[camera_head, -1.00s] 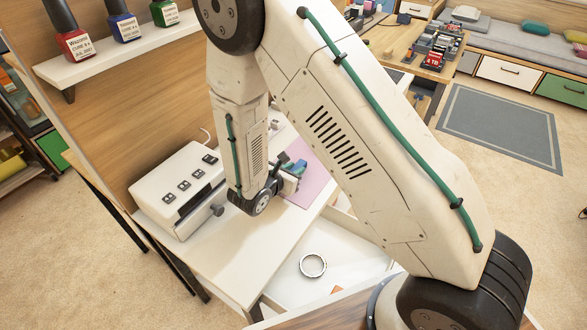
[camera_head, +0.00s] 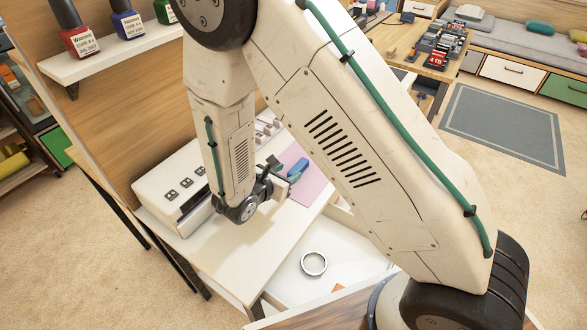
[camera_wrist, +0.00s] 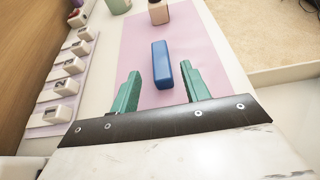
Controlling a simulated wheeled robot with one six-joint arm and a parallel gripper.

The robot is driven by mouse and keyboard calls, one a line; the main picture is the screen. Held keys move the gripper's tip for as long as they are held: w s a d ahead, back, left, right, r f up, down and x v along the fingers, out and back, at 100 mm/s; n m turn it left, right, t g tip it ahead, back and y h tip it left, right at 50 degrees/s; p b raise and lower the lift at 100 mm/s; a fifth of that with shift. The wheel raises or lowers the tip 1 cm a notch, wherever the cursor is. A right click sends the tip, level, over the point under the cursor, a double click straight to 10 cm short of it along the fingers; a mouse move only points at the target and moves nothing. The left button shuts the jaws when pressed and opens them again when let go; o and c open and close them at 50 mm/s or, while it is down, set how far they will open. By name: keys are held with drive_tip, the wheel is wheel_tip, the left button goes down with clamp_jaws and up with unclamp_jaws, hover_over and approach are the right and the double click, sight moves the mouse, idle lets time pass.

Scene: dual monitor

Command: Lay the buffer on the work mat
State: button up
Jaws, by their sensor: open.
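The blue buffer (camera_wrist: 161,65) lies on the pink work mat (camera_wrist: 208,50) in the wrist view. It also shows on the mat (camera_head: 313,190) in the head view, where the blue buffer (camera_head: 300,166) is just beyond my gripper (camera_head: 284,173). In the wrist view, the two green fingers of my gripper (camera_wrist: 160,92) are spread apart. The buffer lies ahead of and between the fingertips, with clear space on both sides. Nothing is held. My arm hides part of the mat in the head view.
A white box with several switches (camera_head: 176,185) stands left of my arm. Pale small devices (camera_wrist: 68,87) line the mat's left side. A bottle (camera_wrist: 158,13) stands at the mat's far end. An open drawer holds a ring (camera_head: 314,264). Nail-polish bottles (camera_head: 124,27) stand on a shelf.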

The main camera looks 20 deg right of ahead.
drive_tip(key=v, duration=0.6)
drive_tip(key=shift+s+a+r, duration=0.1)
drive_tip(key=shift+s+a, duration=0.05)
drive_tip(key=s+d+r+m+g+y, duration=0.1)
drive_tip(key=s+d+r+m+g, duration=0.3)
drive_tip(key=d+r+m, duration=0.4)
drive_tip(key=s+d+r+m+g, duration=0.4)
drive_tip(key=d+r+m, duration=0.1)
drive_tip(key=r, duration=0.4)
drive_tip(key=s+r+m+y, duration=0.5)
drive_tip(key=s+m, duration=0.1)
drive_tip(key=s, duration=0.1)
drive_tip(key=s+r+m+t+y, duration=0.1)
drive_tip(key=s+r+m+y, duration=0.3)
drive_tip(key=s, duration=0.4)
drive_tip(key=shift+s+d+r+m+y, duration=0.15)
drive_tip(key=shift+s+r+m+y, duration=0.2)
drive_tip(key=shift+r+m, duration=0.55)
drive_tip(key=shift+f, duration=0.25)
